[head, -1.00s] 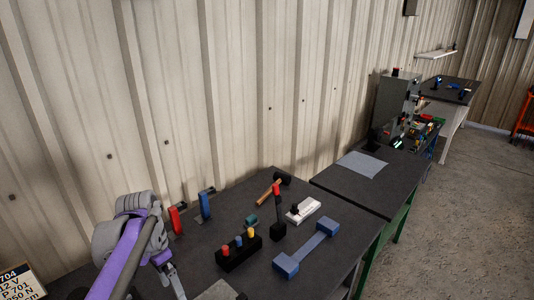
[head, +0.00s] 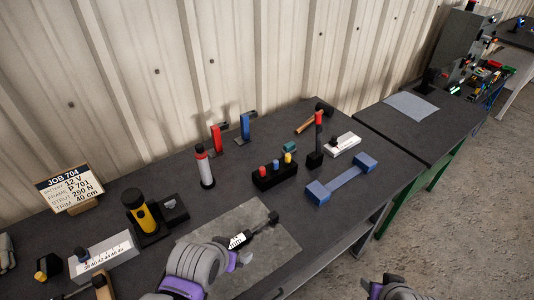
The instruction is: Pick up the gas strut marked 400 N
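A dark rod-like part with a white label (head: 238,241) and a black end lies over the grey mat (head: 211,226). It may be a gas strut, but its label is too small to read. My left gripper (head: 246,259) is low over the mat, right beside the near end of this part. Its wrist hides much of the fingers, so I cannot tell whether they touch or hold the part. My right gripper (head: 391,289) shows only partly at the bottom edge, away from the bench, its fingers not clear. No 400 N marking is legible.
A job card (head: 70,188) reads 250 N for the strut. A yellow-black tool (head: 139,212), a red-topped cylinder (head: 204,167), a black block with coloured pegs (head: 273,175) and a blue bar-shaped holder (head: 341,179) stand around the mat. Bare bench lies right of the mat.

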